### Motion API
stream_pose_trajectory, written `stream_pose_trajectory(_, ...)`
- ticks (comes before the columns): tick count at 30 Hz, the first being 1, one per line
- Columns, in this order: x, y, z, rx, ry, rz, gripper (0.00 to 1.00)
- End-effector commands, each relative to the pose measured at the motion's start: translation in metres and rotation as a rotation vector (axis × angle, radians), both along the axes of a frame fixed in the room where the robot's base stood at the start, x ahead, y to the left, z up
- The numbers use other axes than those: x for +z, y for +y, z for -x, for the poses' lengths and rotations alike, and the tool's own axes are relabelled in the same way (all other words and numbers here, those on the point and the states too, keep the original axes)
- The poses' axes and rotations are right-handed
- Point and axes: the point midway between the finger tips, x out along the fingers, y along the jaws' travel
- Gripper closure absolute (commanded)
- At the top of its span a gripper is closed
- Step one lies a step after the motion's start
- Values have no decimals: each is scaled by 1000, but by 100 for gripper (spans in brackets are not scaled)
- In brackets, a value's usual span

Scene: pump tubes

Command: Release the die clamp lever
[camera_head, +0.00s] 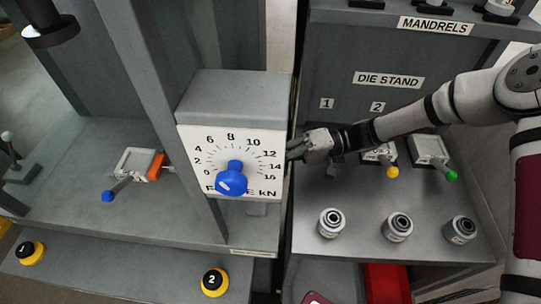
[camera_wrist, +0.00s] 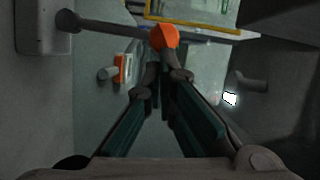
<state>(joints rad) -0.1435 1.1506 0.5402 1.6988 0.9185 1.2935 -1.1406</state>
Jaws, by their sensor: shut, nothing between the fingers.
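My gripper (camera_head: 316,147) is shut and empty beside the right side of the grey dial box, above the die stand's left edge. In the wrist view its fingers (camera_wrist: 163,66) meet just below an orange ball (camera_wrist: 163,38). The ball ends a dark lever rod (camera_wrist: 115,27) that runs from a grey housing (camera_wrist: 42,25) at upper left. I cannot tell whether the fingers touch the ball. This lever is not visible in the head view. A white and orange block (camera_head: 138,164) with a blue handle (camera_head: 116,190) lies on the left bed.
The dial box (camera_head: 235,100) has a blue knob (camera_head: 231,180). On the die stand (camera_head: 285,225) are yellow (camera_head: 392,172) and green (camera_head: 451,175) handles and several round metal fittings (camera_head: 331,223). Yellow buttons (camera_head: 213,282) line the front. A red bin (camera_head: 385,285) is below.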

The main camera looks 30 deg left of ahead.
Motion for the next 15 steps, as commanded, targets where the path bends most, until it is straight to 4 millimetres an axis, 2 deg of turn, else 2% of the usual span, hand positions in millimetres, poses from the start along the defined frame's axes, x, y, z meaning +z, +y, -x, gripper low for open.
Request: stream_pose_trajectory(15, 6, -6, 11, -1, -96, -53, 100)
